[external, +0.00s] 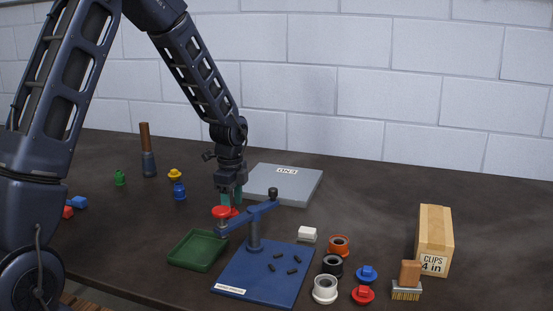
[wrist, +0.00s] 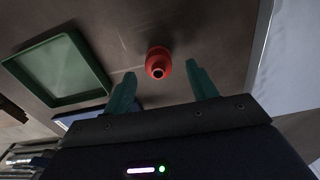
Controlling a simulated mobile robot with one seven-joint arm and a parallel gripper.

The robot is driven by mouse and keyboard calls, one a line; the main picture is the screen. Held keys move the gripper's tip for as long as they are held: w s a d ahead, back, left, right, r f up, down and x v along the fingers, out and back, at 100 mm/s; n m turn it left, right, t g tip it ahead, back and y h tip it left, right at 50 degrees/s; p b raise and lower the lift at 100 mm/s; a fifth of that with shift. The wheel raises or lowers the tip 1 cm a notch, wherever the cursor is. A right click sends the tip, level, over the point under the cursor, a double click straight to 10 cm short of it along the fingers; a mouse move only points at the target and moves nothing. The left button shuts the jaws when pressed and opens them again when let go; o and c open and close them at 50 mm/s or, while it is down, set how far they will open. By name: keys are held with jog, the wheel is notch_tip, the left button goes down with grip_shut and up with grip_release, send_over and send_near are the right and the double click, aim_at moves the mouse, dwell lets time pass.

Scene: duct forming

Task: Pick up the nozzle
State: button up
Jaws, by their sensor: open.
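A small red nozzle (wrist: 158,63) with a round hole in its top stands on the dark table. In the wrist view it lies between and a little beyond the fingertips of my gripper (wrist: 161,74). The two green fingers are apart, with a gap on each side of the nozzle, and nothing is held. In the external view my gripper (external: 231,196) points down over the nozzle (external: 234,212), which is partly hidden behind the red knob of the hand press.
The blue-based hand press (external: 245,270) stands just in front, with its arm close to my gripper. A green tray (external: 197,251) is at front left. A grey slab (external: 295,187) lies behind. Rings, caps, a brush and a clips box (external: 434,240) stand to the right.

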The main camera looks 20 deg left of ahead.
aim_at(232, 207)
notch_tip(232, 207, down, 3)
jog(key=shift+s+f, duration=0.1)
jog(key=shift+f, duration=0.05)
jog(key=c, duration=1)
jog(key=shift+c, duration=0.2)
